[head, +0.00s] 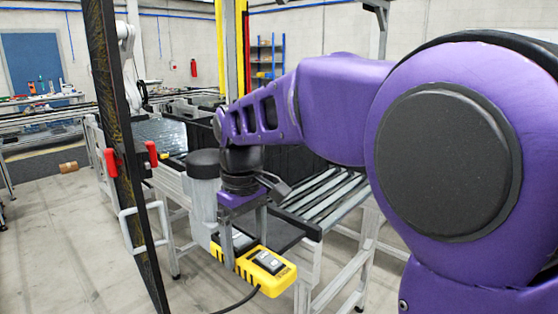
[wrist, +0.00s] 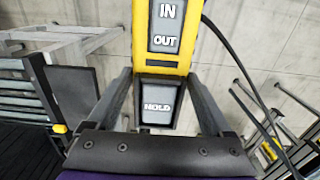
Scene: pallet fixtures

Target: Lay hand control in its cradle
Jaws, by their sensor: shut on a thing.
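In the wrist view the hand control (wrist: 162,62) lies between the fingers of my gripper (wrist: 159,80), with buttons marked IN, OUT and HOLD facing the camera. Its far end is cut off by the top edge. I cannot clearly make out the cradle in either view.
A roller conveyor (head: 325,192) on a light metal frame stands behind my gripper. A dark upright post (head: 124,130) with red handles (head: 112,162) stands close on the left. Concrete floor (head: 65,235) is open at the far left, apart from a small brown roll (head: 69,167).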

